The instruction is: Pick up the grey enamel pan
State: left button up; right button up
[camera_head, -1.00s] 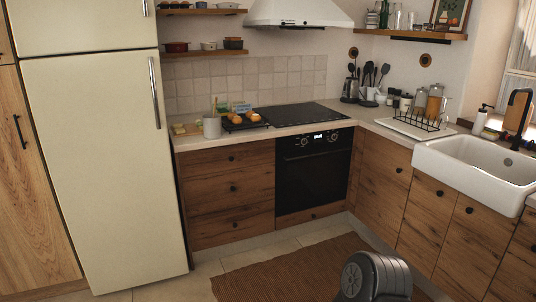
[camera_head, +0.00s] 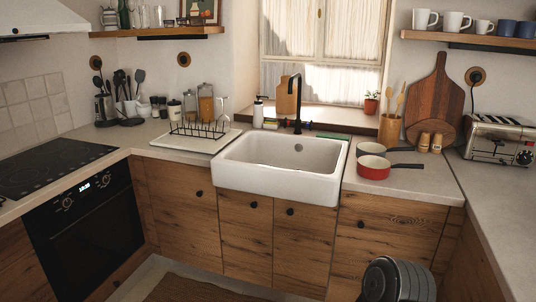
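Two small pans stand on the counter just right of the sink. The nearer pan (camera_head: 374,169) is red outside with a pale inside, and its dark handle points right. The farther pan (camera_head: 371,148) is partly hidden behind it; its inside is pale, its handle is dark and points right, and I cannot tell its outer colour. I cannot be sure that either one is the grey enamel pan. Neither of my grippers is in view.
A white sink (camera_head: 280,186) with a black tap (camera_head: 294,104) is left of the pans. A utensil pot (camera_head: 389,131), cutting boards (camera_head: 434,97) and a toaster (camera_head: 497,138) stand behind and right. The counter's right stretch (camera_head: 505,205) is clear. A dark rounded part of mine shows below.

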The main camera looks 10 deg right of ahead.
aim_at(366, 147)
jog(key=i+l+z, duration=0.15)
jog(key=z, duration=0.25)
jog(key=i+z, duration=0.75)
jog(key=i+j+z, duration=0.15)
jog(key=z, duration=0.25)
